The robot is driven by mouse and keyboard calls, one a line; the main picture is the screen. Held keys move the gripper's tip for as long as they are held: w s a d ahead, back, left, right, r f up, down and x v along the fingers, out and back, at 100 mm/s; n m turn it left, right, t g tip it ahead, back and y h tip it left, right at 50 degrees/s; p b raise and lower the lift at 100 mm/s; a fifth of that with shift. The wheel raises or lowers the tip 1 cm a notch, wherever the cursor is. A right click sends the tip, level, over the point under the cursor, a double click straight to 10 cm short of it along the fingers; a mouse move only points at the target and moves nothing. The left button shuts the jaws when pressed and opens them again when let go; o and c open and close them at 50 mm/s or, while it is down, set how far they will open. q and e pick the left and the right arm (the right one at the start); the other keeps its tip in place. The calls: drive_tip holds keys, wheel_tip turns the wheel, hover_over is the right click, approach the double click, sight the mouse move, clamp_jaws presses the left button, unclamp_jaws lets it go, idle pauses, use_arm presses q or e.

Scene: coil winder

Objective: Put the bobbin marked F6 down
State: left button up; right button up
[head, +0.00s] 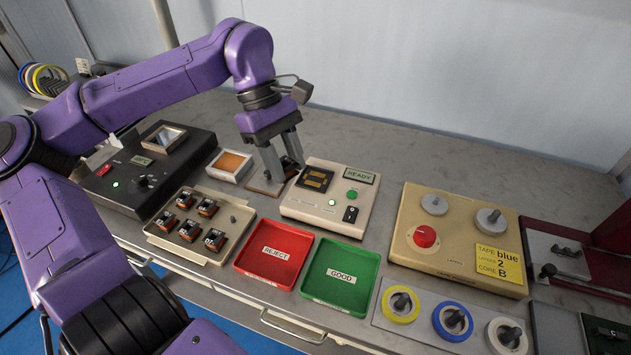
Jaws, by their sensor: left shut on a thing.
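My left gripper (284,172) points down at the back middle of the bench, between the orange-topped box and the tester. It is shut on a small dark bobbin (288,165), mostly hidden between the fingers. The bobbin is at or just above a flat brown plate (262,187); I cannot tell if they touch. Its marking cannot be read. Several orange-and-black bobbins stand on a beige tray (160,240) at the left, with one bare peg at its right. My right gripper does not show.
The tester (308,205) reads READY with a green light. A red REJECT tray (273,253) and a green GOOD tray (341,279) are empty in front. A taping unit (398,247) stands at right, with tape rolls (452,321) before it. Bench behind is clear.

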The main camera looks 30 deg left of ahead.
use_arm(q)
drive_tip(key=w+f+p, duration=0.1)
drive_tip(key=w+f, duration=0.2)
drive_tip(key=w, duration=0.1)
drive_tip(key=w+a+f+p, duration=0.1)
drive_tip(key=w+f, duration=0.2)
drive_tip(key=w, duration=0.1)
drive_tip(key=w+a+f+p, duration=0.1)
drive_tip(key=w+f, duration=0.2)
drive_tip(key=w, duration=0.2)
drive_tip(key=shift+a+f, duration=0.2)
drive_tip(key=shift+f, duration=0.1)
wheel_tip(320, 180, down, 2)
drive_tip(key=shift+f+p, duration=0.25)
drive_tip(key=shift+p, duration=0.3)
drive_tip(key=shift+f, duration=0.35)
drive_tip(key=o, duration=1)
drive_tip(key=shift+o, duration=0.2)
